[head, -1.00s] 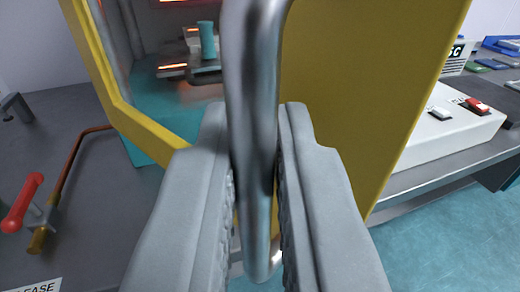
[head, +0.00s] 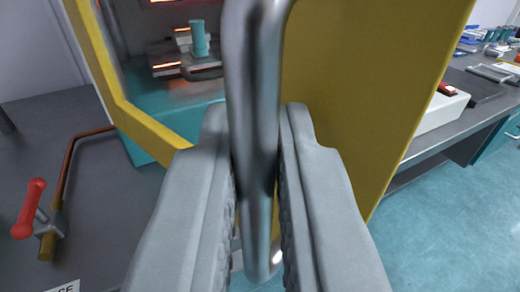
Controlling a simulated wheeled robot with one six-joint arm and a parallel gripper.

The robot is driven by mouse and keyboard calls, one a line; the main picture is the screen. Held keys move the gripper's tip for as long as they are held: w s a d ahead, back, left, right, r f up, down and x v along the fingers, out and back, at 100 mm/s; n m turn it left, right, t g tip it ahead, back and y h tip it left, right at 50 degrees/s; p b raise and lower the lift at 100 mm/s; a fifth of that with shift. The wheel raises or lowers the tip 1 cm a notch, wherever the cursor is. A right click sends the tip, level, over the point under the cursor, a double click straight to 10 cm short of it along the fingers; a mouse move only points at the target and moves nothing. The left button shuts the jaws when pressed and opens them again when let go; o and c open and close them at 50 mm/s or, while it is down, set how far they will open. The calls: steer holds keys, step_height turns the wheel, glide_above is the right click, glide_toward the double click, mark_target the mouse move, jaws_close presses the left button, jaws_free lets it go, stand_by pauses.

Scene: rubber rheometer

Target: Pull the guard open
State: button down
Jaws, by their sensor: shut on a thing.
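The guard (head: 350,90) is a yellow-framed panel with a window on its left part, filling the middle of the head view. Its handle (head: 254,75) is a thick, shiny vertical metal bar. My gripper (head: 255,160) is shut on the handle, with one grey finger on each side of the bar. Through the window I see a teal cylinder (head: 200,39) and glowing orange strips inside the machine.
A red-handled valve (head: 31,203) on a copper pipe stands at the left on a dark grey bench top (head: 95,205). At the right, a white box with a red switch (head: 441,110) sits on a bench with several items. Teal floor (head: 445,220) is free at the lower right.

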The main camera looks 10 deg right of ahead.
steer(key=shift+r, duration=0.1)
stand_by(0.3)
steer(key=c, duration=1.6)
jaws_free()
steer(key=shift+w+a, duration=0.1)
steer(key=shift+a, duration=0.05)
steer(key=shift+c, duration=0.2)
steer(key=v, duration=1.7)
steer(key=shift+s, duration=0.2)
